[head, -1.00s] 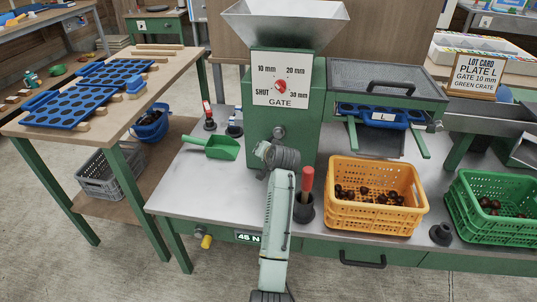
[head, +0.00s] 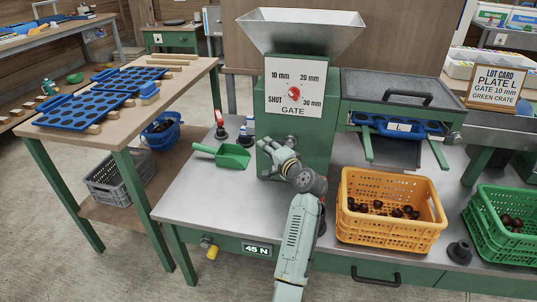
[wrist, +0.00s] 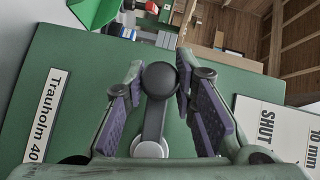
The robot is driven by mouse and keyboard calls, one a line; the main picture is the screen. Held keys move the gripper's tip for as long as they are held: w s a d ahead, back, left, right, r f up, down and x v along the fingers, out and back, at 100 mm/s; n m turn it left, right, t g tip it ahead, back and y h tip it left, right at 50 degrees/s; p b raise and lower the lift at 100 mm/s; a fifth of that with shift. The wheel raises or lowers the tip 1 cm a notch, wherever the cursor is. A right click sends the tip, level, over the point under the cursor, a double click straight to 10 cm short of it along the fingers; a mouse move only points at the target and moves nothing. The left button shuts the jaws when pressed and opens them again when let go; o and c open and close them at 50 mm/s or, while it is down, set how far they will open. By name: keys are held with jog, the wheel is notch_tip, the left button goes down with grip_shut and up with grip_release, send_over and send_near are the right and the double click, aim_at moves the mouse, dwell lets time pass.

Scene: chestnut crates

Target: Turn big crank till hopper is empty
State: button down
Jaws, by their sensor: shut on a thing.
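The grey metal hopper (head: 300,30) sits on top of the green machine (head: 318,150); its bottom is hidden, and I see no chestnuts in it. The big crank (wrist: 153,125) is a dark arm on a pale hub (wrist: 149,150) on the machine's green face, with a round black knob (wrist: 158,79). My gripper (wrist: 160,88) is shut on this knob, with a purple-padded finger on each side. In the head view my gripper (head: 267,150) is at the machine's lower front left, and it and my arm mostly hide the crank.
A gate dial (head: 294,93) is on the machine. Plate L (head: 398,127) sits below a mesh tray (head: 400,95). A yellow crate (head: 390,227) and green crate (head: 500,240) hold chestnuts. A green scoop (head: 233,157) lies left of my gripper. The bench front left is clear.

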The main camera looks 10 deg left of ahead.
jog(key=shift+r, duration=0.3)
jog(key=c, duration=1.3)
grip_release()
jog(key=shift+f, duration=0.1)
jog(key=v, duration=1.2)
jog(key=shift+f, duration=0.1)
